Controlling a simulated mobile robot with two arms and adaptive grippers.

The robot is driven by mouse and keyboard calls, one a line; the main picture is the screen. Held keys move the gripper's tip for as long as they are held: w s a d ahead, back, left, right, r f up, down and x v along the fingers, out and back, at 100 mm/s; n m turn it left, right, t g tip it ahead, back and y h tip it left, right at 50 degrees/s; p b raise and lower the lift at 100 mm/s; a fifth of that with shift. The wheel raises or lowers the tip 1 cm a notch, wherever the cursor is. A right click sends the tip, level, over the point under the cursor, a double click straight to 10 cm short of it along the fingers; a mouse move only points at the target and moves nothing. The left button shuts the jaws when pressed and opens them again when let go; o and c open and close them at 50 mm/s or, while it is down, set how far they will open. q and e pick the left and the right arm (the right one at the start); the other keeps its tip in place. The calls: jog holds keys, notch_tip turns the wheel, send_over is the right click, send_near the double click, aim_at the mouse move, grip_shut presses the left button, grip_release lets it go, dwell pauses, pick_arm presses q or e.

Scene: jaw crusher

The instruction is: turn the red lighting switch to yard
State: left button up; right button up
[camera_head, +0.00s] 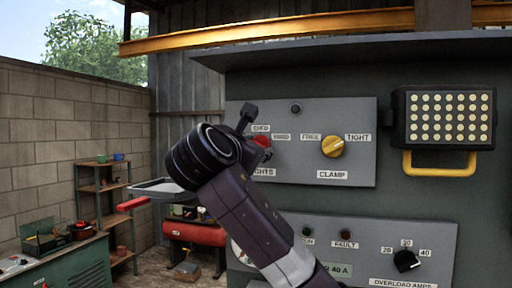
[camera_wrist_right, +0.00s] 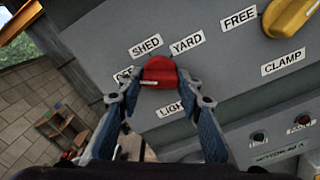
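The red lighting switch (camera_wrist_right: 160,72) is a round knob on the grey lights panel, with SHED, YARD and a partly hidden OFF label around it. A pale mark on the knob faces lower left, near the OFF side and away from YARD. My right gripper (camera_wrist_right: 161,76) has one fingertip at each side of the knob, seemingly touching it. In the head view the red knob (camera_head: 262,141) shows only partly behind my right gripper (camera_head: 252,128) and wrist. The YARD label (camera_wrist_right: 187,44) is to the knob's upper right. My left gripper is not in view.
The yellow clamp knob (camera_head: 333,146) is right of the switch on the same panel. A lower panel with a black overload dial (camera_head: 407,261) is below. A lamp with a yellow handle (camera_head: 440,163) juts out at right. Shelves (camera_head: 108,203) stand at left.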

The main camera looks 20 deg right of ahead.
jog(key=shift+c, duration=1.3)
pick_arm(q)
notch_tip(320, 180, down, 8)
jog(key=b, duration=0.8)
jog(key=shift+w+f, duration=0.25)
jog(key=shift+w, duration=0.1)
pick_arm(e)
jog(key=shift+m, duration=11.9)
